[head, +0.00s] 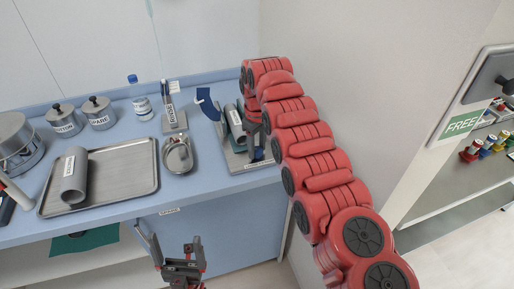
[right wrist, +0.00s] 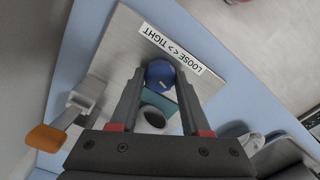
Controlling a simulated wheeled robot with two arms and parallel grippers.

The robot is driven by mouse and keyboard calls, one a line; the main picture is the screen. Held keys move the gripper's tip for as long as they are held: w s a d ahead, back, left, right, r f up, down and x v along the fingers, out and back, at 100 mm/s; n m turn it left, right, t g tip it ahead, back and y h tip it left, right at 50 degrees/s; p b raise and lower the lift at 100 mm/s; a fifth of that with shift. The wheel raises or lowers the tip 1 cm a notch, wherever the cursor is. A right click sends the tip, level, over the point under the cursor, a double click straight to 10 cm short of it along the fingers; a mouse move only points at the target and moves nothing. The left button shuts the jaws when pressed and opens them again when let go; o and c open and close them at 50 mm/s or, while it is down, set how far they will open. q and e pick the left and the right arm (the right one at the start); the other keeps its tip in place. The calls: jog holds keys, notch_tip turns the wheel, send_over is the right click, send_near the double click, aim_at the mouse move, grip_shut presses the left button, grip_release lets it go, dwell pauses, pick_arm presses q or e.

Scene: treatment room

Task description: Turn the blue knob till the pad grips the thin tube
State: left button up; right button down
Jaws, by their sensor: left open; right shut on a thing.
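The blue knob (right wrist: 160,73) is in the right wrist view, between the fingertips of my right gripper (right wrist: 161,80), which is shut on it. A plate below it carries a label (right wrist: 170,48) reading LOOSE, TIGHT. A teal part and a dark round end show behind the knob; I cannot tell whether the pad touches a tube. In the head view the clamp stand (head: 236,160) is at the counter's right end, holding a grey tube (head: 236,122), partly hidden by my right arm. My left gripper (head: 178,254) is open and empty, low in front of the counter.
A metal tray (head: 122,168) with a grey cylinder (head: 74,176), lidded pots (head: 98,112), a bottle (head: 141,100), a small dish (head: 178,156) and a labelled stand (head: 173,122) occupy the counter. A wall rises just right of the clamp. An orange-tipped lever (right wrist: 46,138) shows beside my right gripper.

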jog(key=m, duration=0.4)
jog(key=shift+f+m, duration=0.1)
jog(key=shift+m, duration=0.2)
jog(key=m, duration=0.4)
jog(key=shift+m, duration=0.3)
jog(key=m, duration=0.4)
jog(key=shift+m, duration=0.3)
jog(key=m+p, duration=0.1)
jog(key=m, duration=0.9)
jog(key=shift+m+p, duration=0.4)
jog(key=m, duration=0.6)
jog(key=shift+m, duration=0.4)
